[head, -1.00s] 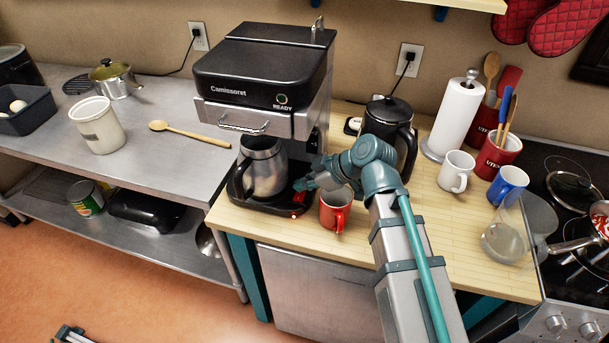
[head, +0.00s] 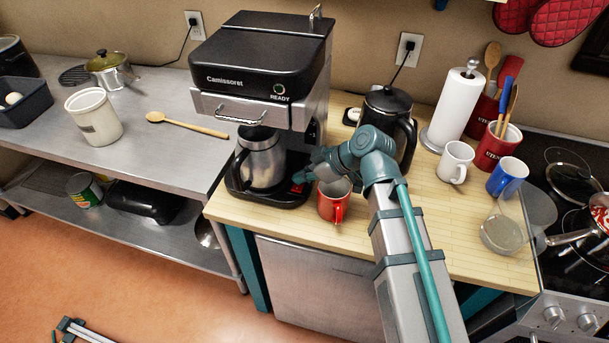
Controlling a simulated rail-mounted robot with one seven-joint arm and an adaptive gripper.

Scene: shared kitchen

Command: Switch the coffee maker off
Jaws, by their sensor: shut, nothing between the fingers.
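The coffee maker (head: 262,62) stands on the wooden counter, black on top with a steel front and a READY label. Its round indicator (head: 279,88) looks dark with a greenish tint. A steel carafe (head: 262,160) sits on its base. A red switch (head: 297,188) shows at the right side of the base, partly hidden by my gripper. My gripper (head: 302,178) is shut and empty, its tips at or very close to the switch. I cannot tell whether they touch, or which way the switch is tipped.
A red mug (head: 334,203) stands just below my gripper, close to my arm. A black kettle (head: 388,118) is behind my wrist. White (head: 456,161) and blue (head: 507,177) mugs stand to the right.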

